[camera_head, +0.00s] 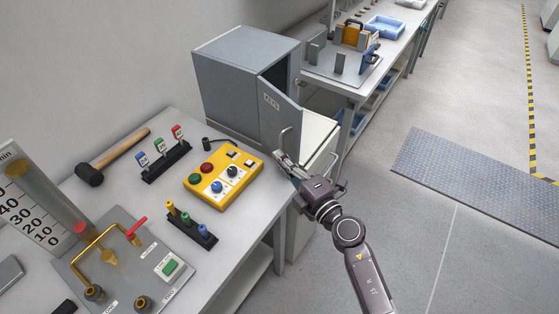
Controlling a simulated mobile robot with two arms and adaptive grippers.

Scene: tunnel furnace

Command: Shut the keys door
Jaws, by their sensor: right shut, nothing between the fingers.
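The keys door (279,119) is the grey hinged door of a grey metal cabinet (238,75) at the upper middle. It stands ajar, swung out toward the front, with a small label and a metal handle (285,134) low on it. My right gripper (279,157) is shut and empty, just below the door's lower part by the handle. I cannot tell whether its fingertips touch the door or handle. The cabinet's inside is mostly hidden behind the door. My left gripper is not in view.
A yellow control box (223,177) with coloured buttons sits on the table (238,219) left of my right gripper. A hammer (112,157) and racks of coloured pegs lie further left. A workbench (346,88) with a blue tray stands behind right. Open floor lies to the right.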

